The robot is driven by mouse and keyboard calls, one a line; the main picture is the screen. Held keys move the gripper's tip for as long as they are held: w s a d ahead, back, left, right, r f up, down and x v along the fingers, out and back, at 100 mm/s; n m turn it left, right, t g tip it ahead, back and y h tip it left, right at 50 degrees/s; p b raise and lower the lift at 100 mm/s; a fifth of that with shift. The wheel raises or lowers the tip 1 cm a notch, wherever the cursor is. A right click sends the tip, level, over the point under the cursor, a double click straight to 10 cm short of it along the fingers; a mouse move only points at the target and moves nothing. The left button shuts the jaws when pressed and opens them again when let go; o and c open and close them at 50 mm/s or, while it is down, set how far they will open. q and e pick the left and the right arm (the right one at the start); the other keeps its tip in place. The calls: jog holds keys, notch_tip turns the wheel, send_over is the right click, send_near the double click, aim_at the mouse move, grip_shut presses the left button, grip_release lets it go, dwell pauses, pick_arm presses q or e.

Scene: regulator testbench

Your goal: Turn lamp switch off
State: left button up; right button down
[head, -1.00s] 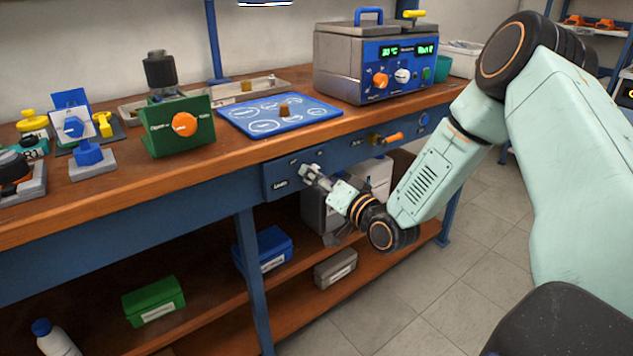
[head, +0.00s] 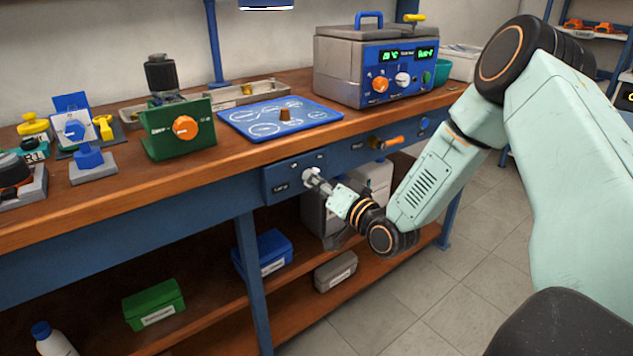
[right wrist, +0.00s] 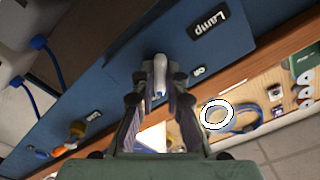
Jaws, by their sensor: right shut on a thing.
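The lamp switch (right wrist: 160,76) is a pale lever on the blue panel under the bench edge, beside the label "Lamp" in the right wrist view. My right gripper (head: 312,178) is at that blue panel (head: 278,186) in the head view, and its fingers hide the lever there. In the right wrist view the right gripper (right wrist: 159,92) has one finger on each side of the lever and is shut on it. Above the bench a lamp (head: 265,4) shows a bright white underside. My left gripper is not in view.
To the right along the bench front are an orange-handled lever (head: 386,143) and a blue knob (head: 424,124). A blue mat (head: 240,117), a green box with an orange knob (head: 186,128) and a grey device (head: 345,75) stand on top. Bins sit on the shelf below.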

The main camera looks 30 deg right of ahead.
jog(key=shift+d+n+p, duration=0.1)
jog(key=shift+n+p, duration=5.65)
jog(key=shift+n, duration=2.15)
jog(key=shift+f, duration=0.1)
jog(key=c, duration=1.4)
grip_release()
jog(key=s, duration=0.8)
jog(key=s+d, duration=0.1)
jog(key=s, duration=0.3)
